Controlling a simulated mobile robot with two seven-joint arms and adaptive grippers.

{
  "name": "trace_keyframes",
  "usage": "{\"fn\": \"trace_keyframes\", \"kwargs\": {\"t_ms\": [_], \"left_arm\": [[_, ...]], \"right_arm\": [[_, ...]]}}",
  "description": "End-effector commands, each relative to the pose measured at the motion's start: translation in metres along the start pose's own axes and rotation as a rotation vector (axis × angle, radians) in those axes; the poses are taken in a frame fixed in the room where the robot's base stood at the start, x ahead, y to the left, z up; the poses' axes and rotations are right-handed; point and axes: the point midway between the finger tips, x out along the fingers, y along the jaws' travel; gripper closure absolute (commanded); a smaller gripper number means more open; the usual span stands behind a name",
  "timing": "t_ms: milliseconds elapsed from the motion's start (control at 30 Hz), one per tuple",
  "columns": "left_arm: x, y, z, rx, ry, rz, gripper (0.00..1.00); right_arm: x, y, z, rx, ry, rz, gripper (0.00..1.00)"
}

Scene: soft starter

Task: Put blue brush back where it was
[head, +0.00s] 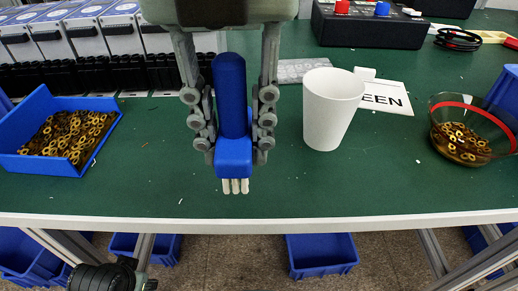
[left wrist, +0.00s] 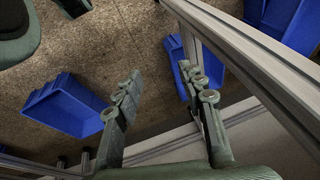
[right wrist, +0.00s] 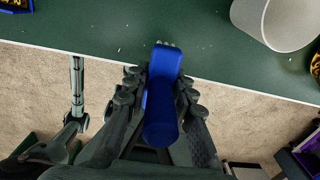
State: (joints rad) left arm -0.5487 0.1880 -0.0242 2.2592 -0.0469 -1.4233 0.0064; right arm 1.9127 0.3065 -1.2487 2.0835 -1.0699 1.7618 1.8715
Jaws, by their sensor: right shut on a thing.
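The blue brush (head: 231,105) has a dark blue handle, a lighter blue head and pale bristles pointing down. My right gripper (head: 234,140) is shut on it, one finger on each side, and holds it upright near the front edge of the green table (head: 270,190). The brush also shows in the right wrist view (right wrist: 162,95), between the fingers of the gripper (right wrist: 160,85). Whether the bristles touch the table, I cannot tell. My left gripper (left wrist: 165,95) is open and empty, below the table edge in the left wrist view.
A white cup (head: 331,110) stands right of the brush, before a lettered card (head: 390,97). A blue bin (head: 45,160) of brass parts stands left. A glass bowl (head: 462,130) of similar parts stands right. A black control box (head: 368,25) is behind. Blue bins (head: 322,255) lie below the table.

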Motion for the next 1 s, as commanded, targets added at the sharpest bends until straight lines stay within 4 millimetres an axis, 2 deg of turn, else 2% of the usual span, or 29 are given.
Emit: {"fn": "trace_keyframes", "kwargs": {"t_ms": [100, 200, 333, 567, 867, 1000], "left_arm": [[0.002, 0.001, 0.000, 0.000, -0.002, 0.002, 0.60], [0.004, 0.001, 0.001, 0.001, -0.005, 0.003, 0.60], [0.007, 0.001, 0.002, 0.001, -0.008, 0.003, 0.60], [0.008, 0.002, -0.001, 0.000, 0.002, 0.005, 0.60], [0.013, 0.004, 0.001, -0.003, -0.008, 0.009, 0.60], [0.008, 0.004, -0.001, -0.004, -0.003, 0.007, 0.60]], "right_arm": [[0.009, -0.014, 0.010, 0.005, 0.002, 0.002, 1.00], [0.014, -0.018, 0.014, 0.005, 0.002, 0.002, 1.00], [0.024, -0.019, 0.015, 0.005, 0.003, 0.001, 1.00], [0.054, -0.019, 0.015, 0.006, 0.004, 0.002, 1.00], [0.056, -0.019, 0.015, 0.007, 0.003, 0.003, 1.00], [0.057, -0.019, 0.015, 0.008, 0.002, 0.003, 1.00]]}}
